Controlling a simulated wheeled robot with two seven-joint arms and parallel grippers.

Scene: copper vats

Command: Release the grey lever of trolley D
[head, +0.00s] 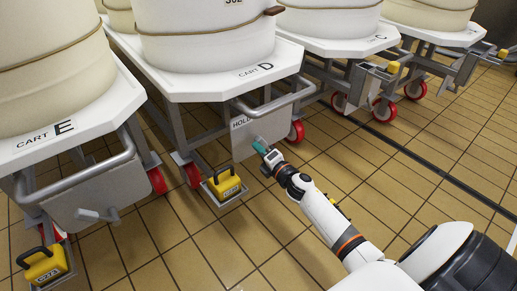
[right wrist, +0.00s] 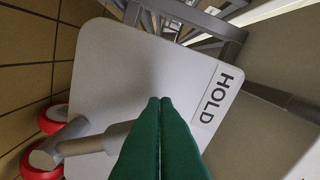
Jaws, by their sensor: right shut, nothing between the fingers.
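Trolley D (head: 285,62), marked CART D, stands in the upper middle of the head view with a white vat on it. Its grey plate (head: 243,112) hangs under the push handle and bears the word HOLD, which also shows in the right wrist view (right wrist: 211,95). A grey lever (right wrist: 95,143) crosses the plate at lower left in the right wrist view; its right end meets or passes behind the green fingers. My right gripper (head: 259,146) is shut and empty at the plate, its green fingertips (right wrist: 160,100) close together. I cannot tell whether they touch the lever. My left gripper is out of view.
Trolley E (head: 95,108) stands at left and trolley C (head: 350,46) at right. A yellow block (head: 224,184) sits low under trolley D, another (head: 43,266) under trolley E. Red wheels (head: 296,132) flank the plate. The tiled floor (head: 440,190) at right is clear.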

